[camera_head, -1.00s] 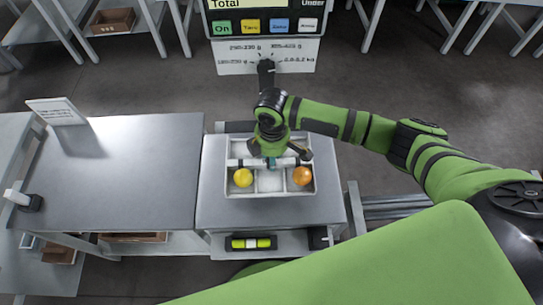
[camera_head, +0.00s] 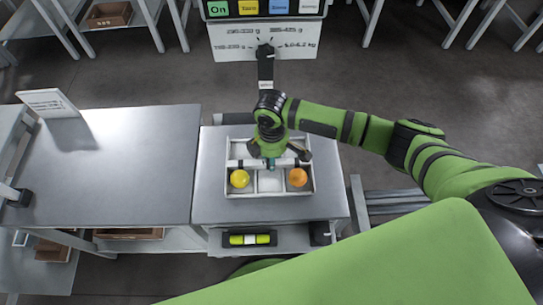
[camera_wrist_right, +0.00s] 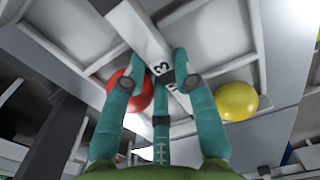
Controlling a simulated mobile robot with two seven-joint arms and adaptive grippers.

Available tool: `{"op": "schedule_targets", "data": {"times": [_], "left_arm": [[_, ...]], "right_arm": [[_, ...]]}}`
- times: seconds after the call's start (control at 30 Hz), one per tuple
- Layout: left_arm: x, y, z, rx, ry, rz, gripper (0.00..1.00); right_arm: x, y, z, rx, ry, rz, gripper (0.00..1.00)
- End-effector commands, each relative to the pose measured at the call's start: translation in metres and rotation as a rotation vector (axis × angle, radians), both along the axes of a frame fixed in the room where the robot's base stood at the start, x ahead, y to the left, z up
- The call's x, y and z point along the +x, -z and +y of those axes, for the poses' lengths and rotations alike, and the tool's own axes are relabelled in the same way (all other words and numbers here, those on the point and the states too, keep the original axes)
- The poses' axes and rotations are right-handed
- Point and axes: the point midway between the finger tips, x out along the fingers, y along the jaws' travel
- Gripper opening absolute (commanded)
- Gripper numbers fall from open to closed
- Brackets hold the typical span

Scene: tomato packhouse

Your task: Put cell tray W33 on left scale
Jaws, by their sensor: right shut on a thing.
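The cell tray (camera_head: 226,191) is pale, with several compartments and a white bar across it. It is over the middle of a grey metal surface (camera_head: 330,205); I cannot tell if it touches. It holds a yellow tomato (camera_head: 240,178) at left and an orange one (camera_head: 297,177) at right. My right gripper (camera_head: 269,162) is shut on the tray's bar. In the right wrist view, the gripper's teal fingers (camera_wrist_right: 165,75) straddle the bar (camera_wrist_right: 137,28), whose label shows a "3", partly hidden. Red and yellow tomatoes show on either side. My left gripper is out of view.
A larger grey table (camera_head: 110,165) adjoins on the left, with a small sign (camera_head: 47,103) at its back. A cropped display with coloured buttons (camera_head: 265,8) and a panel of weight ranges (camera_head: 265,41) stands behind. A low shelf (camera_head: 285,243) shows in front.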

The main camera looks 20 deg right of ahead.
Motion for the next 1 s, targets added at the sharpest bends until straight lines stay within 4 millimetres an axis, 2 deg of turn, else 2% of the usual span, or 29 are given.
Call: {"op": "schedule_targets", "data": {"times": [0.63, 0.67, 0.7, 0.73, 0.97, 1.0], "left_arm": [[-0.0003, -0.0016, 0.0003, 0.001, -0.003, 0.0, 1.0], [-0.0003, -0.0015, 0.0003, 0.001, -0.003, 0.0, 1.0], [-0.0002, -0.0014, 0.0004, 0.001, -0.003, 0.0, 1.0], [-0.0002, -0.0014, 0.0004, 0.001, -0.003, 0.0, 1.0], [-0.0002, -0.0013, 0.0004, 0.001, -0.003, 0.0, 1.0], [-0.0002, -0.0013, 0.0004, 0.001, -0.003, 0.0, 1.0]], "right_arm": [[0.0001, 0.0053, 0.0003, 0.001, 0.001, 0.0, 0.0], [0.0002, 0.0056, 0.0003, 0.001, 0.001, 0.0, 0.33], [0.0002, 0.0055, 0.0003, 0.001, 0.001, 0.0, 0.49], [0.0002, 0.0055, 0.0003, 0.001, 0.001, 0.0, 0.56], [0.0001, 0.0055, 0.0002, 0.0, 0.0, 0.0, 0.56], [-0.0003, 0.0061, -0.0001, -0.001, 0.0, 0.001, 0.48]]}}
